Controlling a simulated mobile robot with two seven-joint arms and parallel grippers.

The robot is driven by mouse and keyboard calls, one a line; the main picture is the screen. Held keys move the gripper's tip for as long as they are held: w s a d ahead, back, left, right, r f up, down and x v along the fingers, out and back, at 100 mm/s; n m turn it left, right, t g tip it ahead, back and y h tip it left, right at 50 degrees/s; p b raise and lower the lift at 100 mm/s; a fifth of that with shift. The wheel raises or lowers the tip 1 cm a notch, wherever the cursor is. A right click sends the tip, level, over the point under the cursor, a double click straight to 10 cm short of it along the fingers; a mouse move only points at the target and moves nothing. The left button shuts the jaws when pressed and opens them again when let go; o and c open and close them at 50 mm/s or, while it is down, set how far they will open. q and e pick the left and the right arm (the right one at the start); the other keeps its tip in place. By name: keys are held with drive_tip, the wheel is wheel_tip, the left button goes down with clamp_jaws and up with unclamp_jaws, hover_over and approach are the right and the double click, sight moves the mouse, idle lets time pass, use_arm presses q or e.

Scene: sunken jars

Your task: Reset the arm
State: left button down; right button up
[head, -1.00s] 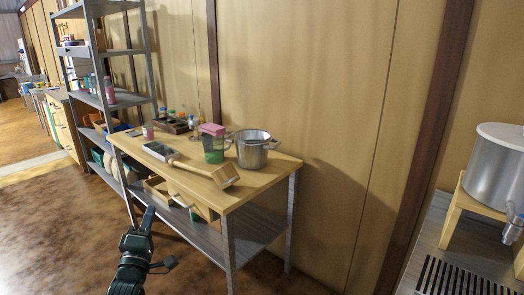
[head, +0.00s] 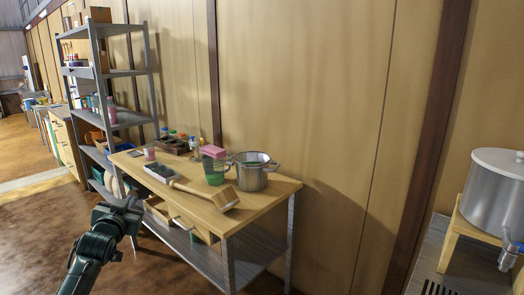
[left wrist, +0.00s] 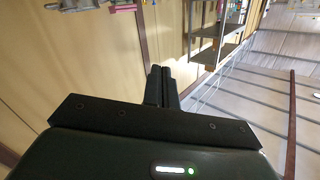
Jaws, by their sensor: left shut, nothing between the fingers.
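My left gripper (head: 131,203) is in the lower left of the head view, in front of the left end of the wooden workbench (head: 262,205). In the left wrist view its two dark fingers (left wrist: 161,75) are together with nothing between them. It is apart from the things on the bench. My right gripper is in neither view.
On the bench are a metal pot (head: 252,178), a green measuring jug (head: 215,170), a wooden mallet (head: 222,197) and a small tray (head: 162,173). A grey shelf unit (head: 113,72) stands behind left. A large metal vessel (head: 493,190) stands at right. Floor is clear at lower left.

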use_arm(q)
drive_tip(key=s+d+f+m+g+h, duration=0.1)
drive_tip(key=s+d+f+g+h, duration=0.1)
drive_tip(key=s+d+f, duration=0.6)
drive_tip(key=s+d+f+m+g+h, duration=0.1)
drive_tip(key=s+d+f, duration=0.3)
drive_tip(key=s+f, duration=0.65)
drive_tip(key=s+d+f+g+h, duration=0.1)
drive_tip(key=s+d+f, duration=0.3)
drive_tip(key=s, duration=0.6)
drive_tip(key=s+d+f+n+g+h, duration=0.1)
drive_tip(key=s+d+f, duration=0.3)
drive_tip(key=s, duration=0.7)
drive_tip(key=shift+d+g, duration=0.7)
drive_tip(key=shift+g, duration=0.2)
